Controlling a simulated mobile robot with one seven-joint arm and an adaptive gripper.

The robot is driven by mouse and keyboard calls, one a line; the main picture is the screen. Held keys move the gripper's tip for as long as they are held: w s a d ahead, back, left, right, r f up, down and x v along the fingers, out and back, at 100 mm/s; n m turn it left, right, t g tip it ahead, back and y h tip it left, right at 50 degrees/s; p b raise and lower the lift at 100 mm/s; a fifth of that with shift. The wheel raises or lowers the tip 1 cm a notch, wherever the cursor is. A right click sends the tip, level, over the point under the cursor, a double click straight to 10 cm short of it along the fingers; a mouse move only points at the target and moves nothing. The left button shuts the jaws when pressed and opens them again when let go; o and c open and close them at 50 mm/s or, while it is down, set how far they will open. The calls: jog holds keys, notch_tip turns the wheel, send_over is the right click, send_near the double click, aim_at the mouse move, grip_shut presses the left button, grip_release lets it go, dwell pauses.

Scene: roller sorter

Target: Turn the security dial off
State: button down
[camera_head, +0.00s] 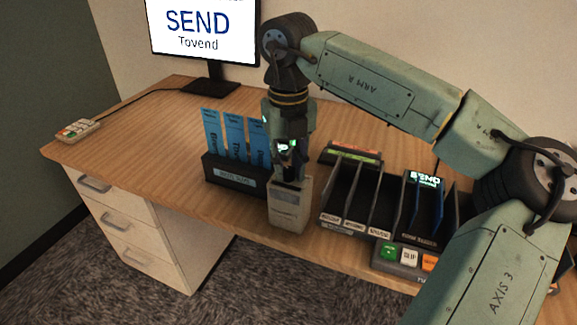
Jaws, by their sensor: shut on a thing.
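My gripper (289,165) points down at the top of a beige upright box (290,207) at the desk's front edge. Its jaws are shut on a small dark part at the box's top. The fingers cover most of this part, so I cannot make out a dial shape, a pointer or its setting. No other thing in view is clearly the security dial.
A dark holder (235,178) with blue cards stands left of the box. A slotted sorter rack (345,207) and a button panel (400,256) are at the right. A monitor (203,30) reads "SEND Tovend". A keypad (78,130) lies far left. The desk's left half is mostly clear.

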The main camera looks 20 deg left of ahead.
aim_at(289, 169)
jog(key=shift+n, duration=0.3)
jog(key=c, duration=1.4)
grip_release()
notch_tip(289, 169, up, 12)
